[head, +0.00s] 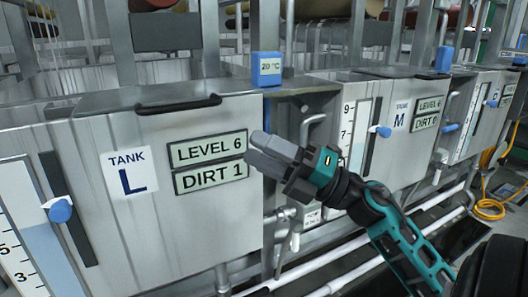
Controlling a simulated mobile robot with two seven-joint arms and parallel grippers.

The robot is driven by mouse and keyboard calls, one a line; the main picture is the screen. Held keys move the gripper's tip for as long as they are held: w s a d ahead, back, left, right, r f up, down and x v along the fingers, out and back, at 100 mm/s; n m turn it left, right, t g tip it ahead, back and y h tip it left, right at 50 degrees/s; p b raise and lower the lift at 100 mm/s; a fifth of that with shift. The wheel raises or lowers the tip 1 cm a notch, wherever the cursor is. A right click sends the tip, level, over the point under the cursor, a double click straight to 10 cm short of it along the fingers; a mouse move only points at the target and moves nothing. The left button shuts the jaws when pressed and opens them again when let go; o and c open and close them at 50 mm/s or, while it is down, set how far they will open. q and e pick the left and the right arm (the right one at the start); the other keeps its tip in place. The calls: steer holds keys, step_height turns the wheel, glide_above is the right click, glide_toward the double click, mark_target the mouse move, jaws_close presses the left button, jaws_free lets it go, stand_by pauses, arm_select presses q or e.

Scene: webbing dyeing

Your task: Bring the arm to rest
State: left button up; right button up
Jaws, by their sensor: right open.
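My right gripper (262,154) is in the middle of the head view, its arm coming in from the lower right. Its grey fingers point left and overlap the right edge of tank L's front, beside the "LEVEL 6" sign (208,149) and the "DIRT 1" sign (211,176). I see nothing held between the fingers. Whether the fingertips touch the tank front cannot be told. My left gripper is not in view.
Tank L (90,132) fills the left, with a blue gauge knob (61,211). A blue "20 °C" box (266,68) stands at its right corner. Tank M (402,160) is behind my right arm. White pipes (340,282) run low; a yellow hose (489,208) lies far right.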

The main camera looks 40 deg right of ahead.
stand_by(0.3)
steer(key=w+a+f+m+h, duration=0.1)
steer(key=a+f+m+h, duration=0.1)
steer(key=f+m+h, duration=0.65)
steer(key=w+a+f+m+h, duration=0.2)
steer(key=f+m+h, duration=0.2)
steer(key=f+m, duration=0.9)
steer(key=s+a+f+m+g+y, duration=0.3)
steer(key=s+a+f+m+g, duration=0.3)
steer(key=a+f, duration=0.6)
arm_select(q)
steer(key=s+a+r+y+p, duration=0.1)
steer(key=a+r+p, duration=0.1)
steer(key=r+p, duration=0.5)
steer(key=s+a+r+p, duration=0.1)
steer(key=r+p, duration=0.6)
steer(key=p, duration=0.8)
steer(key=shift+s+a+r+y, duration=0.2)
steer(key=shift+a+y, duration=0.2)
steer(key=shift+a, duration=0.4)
arm_select(e)
steer(key=s+d+r, duration=0.1)
steer(key=s+r, duration=0.1)
steer(key=r, duration=0.4)
steer(key=s+d+r+g+h, duration=0.1)
steer(key=s+r, duration=0.1)
steer(key=r, duration=0.5)
steer(key=shift+s+d+r+g, duration=0.15)
steer(key=shift+s+d+g, duration=0.1)
steer(key=shift+s+g, duration=0.05)
